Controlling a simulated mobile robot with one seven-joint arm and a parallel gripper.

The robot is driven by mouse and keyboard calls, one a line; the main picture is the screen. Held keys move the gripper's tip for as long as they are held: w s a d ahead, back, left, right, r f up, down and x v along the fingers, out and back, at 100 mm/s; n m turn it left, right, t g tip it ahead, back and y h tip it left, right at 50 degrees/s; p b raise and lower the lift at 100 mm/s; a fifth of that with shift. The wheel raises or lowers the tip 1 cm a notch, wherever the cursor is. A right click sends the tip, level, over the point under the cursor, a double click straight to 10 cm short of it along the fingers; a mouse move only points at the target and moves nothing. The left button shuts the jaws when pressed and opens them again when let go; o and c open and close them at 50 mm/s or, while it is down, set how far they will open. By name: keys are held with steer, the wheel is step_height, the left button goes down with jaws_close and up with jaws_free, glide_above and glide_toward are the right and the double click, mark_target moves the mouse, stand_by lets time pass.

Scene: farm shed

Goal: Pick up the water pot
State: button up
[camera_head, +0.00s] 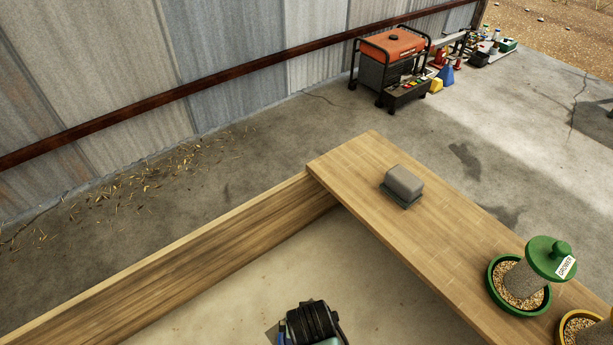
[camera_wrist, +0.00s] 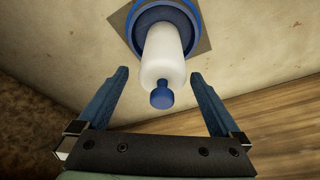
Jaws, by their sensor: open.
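The water pot (camera_wrist: 170,52) shows in the wrist view as a white cylinder with a blue cap and a round blue base, on a grey-brown square. My gripper (camera_wrist: 160,78) is open, one blue finger on each side of the pot's white body in the picture. Gaps show between both fingers and the pot, and nothing is gripped. I cannot tell how deep the pot sits between the fingers. In the head view my wrist hides most of the pot.
A wooden plank (camera_head: 360,165) carries a small grey box (camera_head: 403,184) and a green-lidded feeder (camera_head: 524,278). Another wooden board (camera_head: 170,270) runs along the left. An orange generator (camera_head: 392,45) stands by the metal wall.

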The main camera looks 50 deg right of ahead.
steer(key=b+x, duration=0.1)
steer(key=x, duration=0.4)
steer(key=shift+w+a, duration=0.1)
steer(key=shift+a, duration=0.05)
steer(key=shift+r, duration=0.1)
jaws_close()
